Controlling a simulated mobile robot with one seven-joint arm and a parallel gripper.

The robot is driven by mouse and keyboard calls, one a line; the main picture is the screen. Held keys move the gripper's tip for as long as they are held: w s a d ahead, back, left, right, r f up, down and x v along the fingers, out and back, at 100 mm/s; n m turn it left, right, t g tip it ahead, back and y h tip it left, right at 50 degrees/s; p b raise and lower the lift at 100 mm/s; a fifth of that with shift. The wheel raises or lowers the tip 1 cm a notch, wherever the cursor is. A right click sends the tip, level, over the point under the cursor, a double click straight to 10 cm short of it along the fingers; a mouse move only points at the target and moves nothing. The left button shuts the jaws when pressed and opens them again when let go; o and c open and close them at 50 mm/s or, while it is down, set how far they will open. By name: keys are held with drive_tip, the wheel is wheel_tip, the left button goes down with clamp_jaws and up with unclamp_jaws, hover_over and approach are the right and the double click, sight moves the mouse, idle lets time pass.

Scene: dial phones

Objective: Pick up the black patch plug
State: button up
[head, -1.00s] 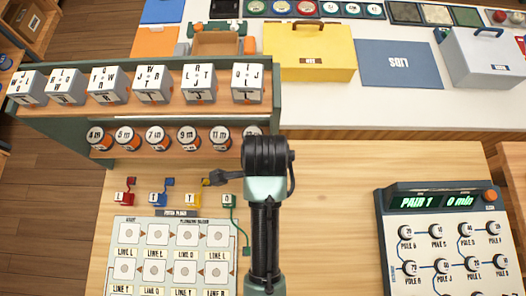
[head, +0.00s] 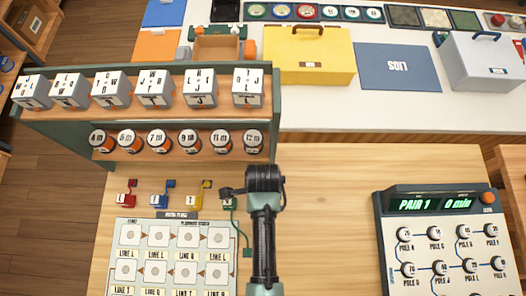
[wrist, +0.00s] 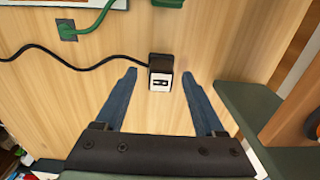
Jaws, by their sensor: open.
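The black patch plug (wrist: 160,72) is a small dark block with a white label on its face, seen in the wrist view on the wood surface. A black cable (wrist: 75,66) runs from it to the left. My gripper (wrist: 159,74) is open, with one blue finger on each side of the plug and a visible gap on both sides. I cannot tell how far above the plug the fingertips are. In the head view my arm covers the area right of the green plug (head: 228,203), and I cannot make out the black plug there.
Yellow (head: 194,201), blue (head: 159,200) and red (head: 123,199) plugs stand left of the green one. A green shelf (head: 278,110) with cubes and jars rises behind. A patch panel (head: 172,255) lies in front. A dial console (head: 450,240) is at right, with bare wood between.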

drive_tip(key=shift+f, duration=0.65)
clamp_jaws()
